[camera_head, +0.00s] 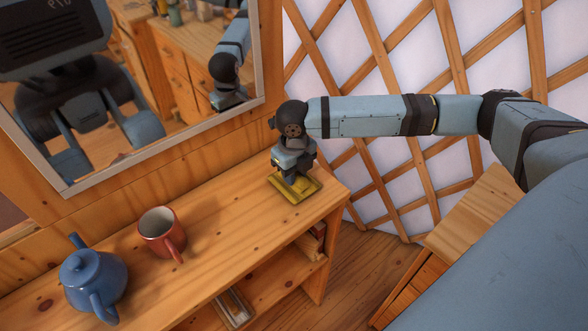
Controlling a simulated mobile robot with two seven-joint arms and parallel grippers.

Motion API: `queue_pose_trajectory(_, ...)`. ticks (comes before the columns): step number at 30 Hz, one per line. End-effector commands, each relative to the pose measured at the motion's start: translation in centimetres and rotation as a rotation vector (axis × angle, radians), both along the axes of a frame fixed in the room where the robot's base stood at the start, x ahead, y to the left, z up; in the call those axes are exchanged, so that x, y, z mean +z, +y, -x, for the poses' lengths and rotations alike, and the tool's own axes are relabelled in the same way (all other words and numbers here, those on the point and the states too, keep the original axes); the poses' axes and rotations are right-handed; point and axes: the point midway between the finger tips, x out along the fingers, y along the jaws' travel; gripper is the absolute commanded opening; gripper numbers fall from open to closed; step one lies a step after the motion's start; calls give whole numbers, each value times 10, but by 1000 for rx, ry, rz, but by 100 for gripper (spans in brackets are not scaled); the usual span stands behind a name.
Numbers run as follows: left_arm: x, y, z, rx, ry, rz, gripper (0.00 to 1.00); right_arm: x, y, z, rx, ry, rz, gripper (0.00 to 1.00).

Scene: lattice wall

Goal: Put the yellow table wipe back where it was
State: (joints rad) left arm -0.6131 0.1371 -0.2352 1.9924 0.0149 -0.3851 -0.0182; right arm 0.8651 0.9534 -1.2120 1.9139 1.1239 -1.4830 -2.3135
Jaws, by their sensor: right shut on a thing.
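The yellow table wipe (297,193) lies flat at the right end of the wooden shelf top, or just above it; I cannot tell if it touches the wood. My right gripper (293,181) points down over it and is shut on it. The right arm comes in from the right and hides part of the wipe. My left gripper does not show as itself in this view.
A red mug (160,236) and a blue teapot (90,281) stand on the wooden shelf unit (215,225) to the left. A mirror (180,127) leans behind it. A wooden cabinet (470,225) stands at right. The top between mug and wipe is clear.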

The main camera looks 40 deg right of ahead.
Motion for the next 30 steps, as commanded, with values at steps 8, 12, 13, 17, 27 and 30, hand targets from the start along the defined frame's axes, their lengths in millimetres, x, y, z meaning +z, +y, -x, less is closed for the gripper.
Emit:
queue_pose_trajectory(8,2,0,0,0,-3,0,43,-2,0,0,0,0,0,50)
queue_pose_trajectory(12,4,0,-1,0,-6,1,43,-2,0,0,0,0,0,50)
queue_pose_trajectory(13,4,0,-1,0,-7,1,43,-2,0,0,0,0,0,50)
queue_pose_trajectory(17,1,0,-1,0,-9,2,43,-4,0,0,0,-1,0,50)
queue_pose_trajectory(27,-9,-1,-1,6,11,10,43,40,-5,-5,-2,-6,-1,50)
queue_pose_trajectory(30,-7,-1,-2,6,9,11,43,65,-7,-7,-1,-5,-1,50)
